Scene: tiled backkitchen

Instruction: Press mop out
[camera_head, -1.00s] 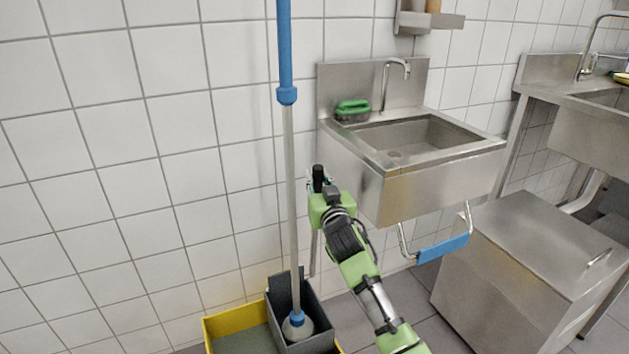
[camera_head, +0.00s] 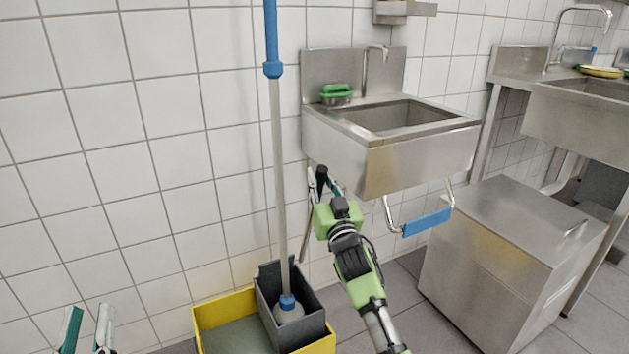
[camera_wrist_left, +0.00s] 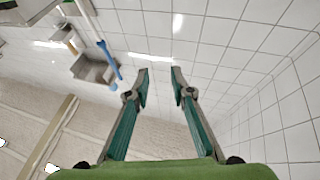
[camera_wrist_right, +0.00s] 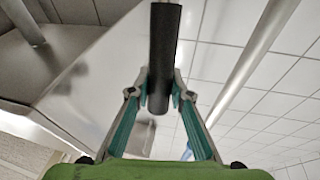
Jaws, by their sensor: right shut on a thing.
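The mop (camera_head: 279,150) stands upright with a blue upper handle and a pale lower pole. Its head (camera_head: 289,308) sits in the dark grey wringer (camera_head: 312,330) on the yellow bucket (camera_head: 210,312). My right gripper (camera_head: 322,186) is shut on the black grip of the wringer lever (camera_wrist_right: 164,60), to the right of the mop pole. The lever's grey rod (camera_head: 304,228) leans down toward the wringer. My left gripper (camera_head: 88,326) is open and empty at the lower left of the head view. Its parted fingers also show in the left wrist view (camera_wrist_left: 160,76).
A steel hand sink (camera_head: 390,140) with a green brush (camera_head: 336,92) is on the wall just right of the lever. A blue-padded bar (camera_head: 427,222) hangs beneath it. A steel cabinet (camera_head: 510,250) stands at the right. The tiled wall is close behind the bucket.

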